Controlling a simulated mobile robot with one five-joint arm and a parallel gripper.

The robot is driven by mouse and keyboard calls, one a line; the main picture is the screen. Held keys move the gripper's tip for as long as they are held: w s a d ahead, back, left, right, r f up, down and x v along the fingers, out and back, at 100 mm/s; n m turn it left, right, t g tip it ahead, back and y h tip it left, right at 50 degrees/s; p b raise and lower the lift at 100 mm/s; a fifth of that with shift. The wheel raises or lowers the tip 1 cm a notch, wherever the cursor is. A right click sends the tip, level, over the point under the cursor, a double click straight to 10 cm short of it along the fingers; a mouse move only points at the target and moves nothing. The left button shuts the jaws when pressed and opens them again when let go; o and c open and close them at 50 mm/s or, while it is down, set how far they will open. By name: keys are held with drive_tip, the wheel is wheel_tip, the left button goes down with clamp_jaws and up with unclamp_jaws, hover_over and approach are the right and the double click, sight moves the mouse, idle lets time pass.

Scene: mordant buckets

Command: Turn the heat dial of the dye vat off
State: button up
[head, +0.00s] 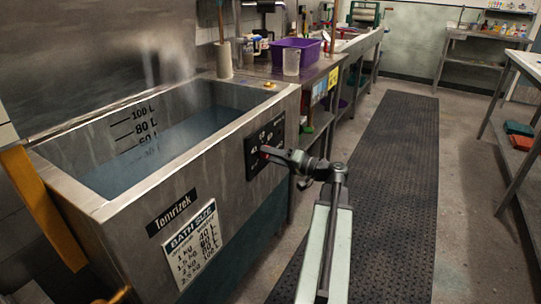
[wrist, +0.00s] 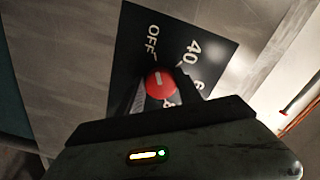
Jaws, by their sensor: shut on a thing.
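The dye vat (head: 190,195) is a steel tub of blue-grey liquid with level marks inside. Its black dial panel (head: 279,128) is on the right end of the front; it also shows in the wrist view (wrist: 127,45), with "OFF" and "40" readable and other numbers partly hidden. The red heat dial (wrist: 160,83) sits between my fingers. Its white mark points up, slightly left, roughly towards "OFF"; I cannot tell if it lines up exactly. My gripper (head: 272,153) reaches the panel from the right and is shut on the dial.
A sign (head: 190,243) hangs on the vat front. Behind the vat, a counter (head: 315,72) holds a purple basin (head: 296,50) and a clear jug (head: 291,63). A black floor mat (head: 390,180) runs along a clear aisle. A table with shelves (head: 525,65) stands at right.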

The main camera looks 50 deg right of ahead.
drive_tip(key=o, duration=1.3)
drive_tip(key=shift+o, duration=0.2)
drive_tip(key=v, duration=0.7)
drive_tip(key=shift+s, duration=0.4)
drive_tip(key=shift+d, duration=0.1)
